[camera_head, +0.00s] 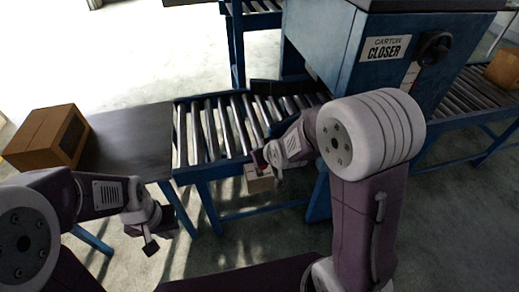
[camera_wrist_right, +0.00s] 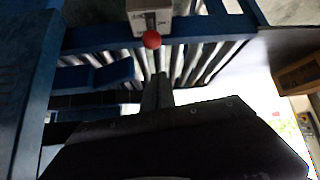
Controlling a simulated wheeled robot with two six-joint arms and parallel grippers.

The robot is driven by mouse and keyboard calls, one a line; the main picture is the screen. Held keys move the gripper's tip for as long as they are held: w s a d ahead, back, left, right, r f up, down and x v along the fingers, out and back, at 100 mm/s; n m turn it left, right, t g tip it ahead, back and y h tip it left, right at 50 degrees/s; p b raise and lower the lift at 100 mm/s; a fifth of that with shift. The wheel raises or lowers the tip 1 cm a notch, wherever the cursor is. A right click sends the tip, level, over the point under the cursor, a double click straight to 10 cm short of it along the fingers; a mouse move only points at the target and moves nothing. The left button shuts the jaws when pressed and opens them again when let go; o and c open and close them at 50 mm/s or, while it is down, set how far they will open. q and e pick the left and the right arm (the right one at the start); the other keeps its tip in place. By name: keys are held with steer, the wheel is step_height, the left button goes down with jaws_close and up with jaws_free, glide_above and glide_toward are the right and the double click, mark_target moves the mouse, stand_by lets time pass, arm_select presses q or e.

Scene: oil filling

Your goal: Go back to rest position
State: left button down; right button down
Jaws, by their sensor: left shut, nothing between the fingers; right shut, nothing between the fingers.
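My left gripper (camera_head: 151,243) is at the lower left of the head view, in front of the dark table. It is shut and holds nothing. My right gripper (camera_head: 260,160) is near the front edge of the roller conveyor, partly hidden by its own wrist. In the right wrist view its fingers (camera_wrist_right: 157,92) are together with nothing between them. A small carton (camera_wrist_right: 148,20) with a round red part (camera_wrist_right: 151,39) shows beyond the fingertips, apart from them. In the head view the carton (camera_head: 260,183) appears just below the right gripper.
The roller conveyor (camera_head: 213,128) runs to a blue carton closer machine (camera_head: 400,50). A brown box (camera_head: 47,137) stands on the dark table (camera_head: 128,135) at left. Another box (camera_head: 504,68) sits on the rollers at far right. Open floor (camera_head: 255,245) lies in front of the conveyor.

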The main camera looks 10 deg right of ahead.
arm_select(q)
steer(key=shift+w+a, duration=0.1)
steer(key=shift+w, duration=0.25)
arm_select(e)
steer(key=shift+s+a+r, duration=0.1)
steer(key=shift+s+r, duration=0.15)
steer(key=shift+r, duration=0.1)
arm_select(q)
steer(key=shift+s, duration=0.15)
arm_select(e)
steer(key=shift+s, duration=0.15)
